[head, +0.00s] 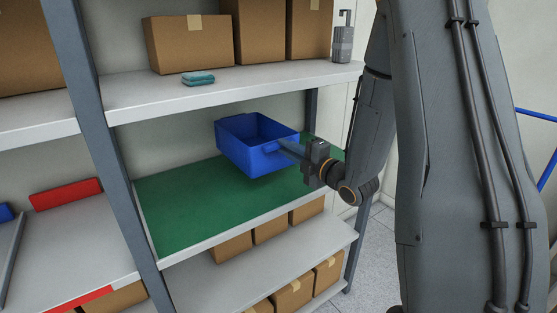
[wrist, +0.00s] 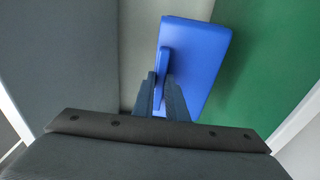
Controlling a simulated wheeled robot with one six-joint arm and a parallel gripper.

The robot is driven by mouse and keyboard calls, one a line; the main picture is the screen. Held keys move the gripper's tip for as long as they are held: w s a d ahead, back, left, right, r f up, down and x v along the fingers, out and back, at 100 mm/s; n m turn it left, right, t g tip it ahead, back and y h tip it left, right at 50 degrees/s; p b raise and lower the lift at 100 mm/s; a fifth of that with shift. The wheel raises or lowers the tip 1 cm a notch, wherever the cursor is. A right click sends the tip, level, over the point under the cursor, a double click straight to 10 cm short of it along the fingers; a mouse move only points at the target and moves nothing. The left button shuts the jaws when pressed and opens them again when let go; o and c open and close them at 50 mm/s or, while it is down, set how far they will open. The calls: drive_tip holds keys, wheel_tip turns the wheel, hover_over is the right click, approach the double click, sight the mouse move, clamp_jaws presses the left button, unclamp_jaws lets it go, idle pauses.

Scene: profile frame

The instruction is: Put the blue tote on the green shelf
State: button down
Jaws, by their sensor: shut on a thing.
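The blue tote (head: 245,152) is over the green shelf (head: 200,203) in the head view, upright with its open top facing up. It looks a little above the green surface, but I cannot tell the exact gap. My gripper (head: 293,150) is at the tote's right side, shut on its edge or handle. In the wrist view the fingers (wrist: 164,92) close on a tab at the side of the blue tote (wrist: 197,62). The green shelf (wrist: 252,85) shows to the right of the tote there. The tote's underside is hidden.
An upper shelf (head: 230,88) holds cardboard boxes (head: 188,42), a teal cloth (head: 198,78) and a grey bottle (head: 343,42). Grey posts (head: 105,150) frame the bay. Boxes (head: 232,247) stand below. The green shelf's left part is clear.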

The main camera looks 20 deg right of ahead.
sight(279, 163)
drive_tip(key=p+x, duration=0.1)
drive_tip(key=x, duration=0.2)
drive_tip(key=shift+w+r, duration=0.15)
drive_tip(key=shift+w, duration=0.2)
drive_tip(key=shift+w+f+p, duration=0.2)
drive_tip(key=shift+f+p, duration=0.1)
drive_tip(key=shift+f, duration=0.75)
drive_tip(key=shift+f+p, duration=0.65)
drive_tip(key=shift+f, duration=1.3)
drive_tip(key=shift+w+f+p, duration=0.2)
drive_tip(key=shift+f+p, duration=0.25)
drive_tip(key=shift+f, duration=0.15)
drive_tip(key=c, duration=1.8)
unclamp_jaws()
drive_tip(key=shift+f, duration=0.1)
drive_tip(key=shift+o, duration=0.2)
drive_tip(key=shift+s, duration=0.1)
